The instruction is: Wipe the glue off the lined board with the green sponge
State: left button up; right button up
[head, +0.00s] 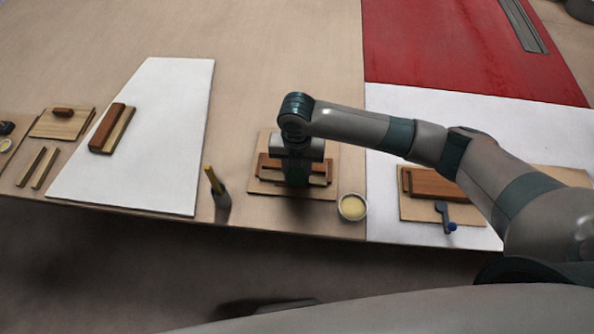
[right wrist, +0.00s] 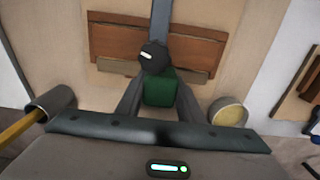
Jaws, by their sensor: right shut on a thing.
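My right gripper (head: 296,178) is over the middle work board (head: 258,186), pointing down. In the right wrist view, this gripper (right wrist: 160,92) is shut on the green sponge (right wrist: 160,88). A reddish-brown piece (right wrist: 112,40) and a paler wooden strip (right wrist: 118,64) lie on the board beyond the sponge. I cannot tell whether the sponge touches the board. No glue patch or drawn lines can be made out; the gripper and sponge hide part of the board. My left gripper is not in view.
A cup of pale yellow stuff (head: 352,207) stands right of the board, a grey pot with a yellow handle (head: 221,200) left of it. A dark round knob (right wrist: 152,57) on a grey bar shows before the sponge. Another board (head: 410,211) lies right. The white sheet (head: 150,175) is mostly clear.

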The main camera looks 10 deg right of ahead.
aim_at(322, 183)
jog(key=shift+s+d+r+p, duration=0.1)
jog(key=shift+s+d+p, duration=0.2)
jog(key=shift+d+p, duration=0.45)
jog(key=shift+d, duration=0.3)
jog(key=shift+d, duration=0.1)
jog(key=shift+s+d, duration=0.3)
jog(key=shift+d, duration=0.4)
jog(key=shift+s+d+f+p, duration=0.1)
jog(key=shift+d+f+p, duration=0.15)
jog(key=shift+p, duration=0.05)
jog(key=shift+d, duration=0.15)
jog(key=shift+s+d+p, duration=0.2)
jog(key=shift+d+p, duration=0.1)
jog(key=shift+d, duration=0.2)
jog(key=shift+s+d+p, duration=0.15)
jog(key=shift+d+p, duration=0.1)
jog(key=shift+d, duration=0.25)
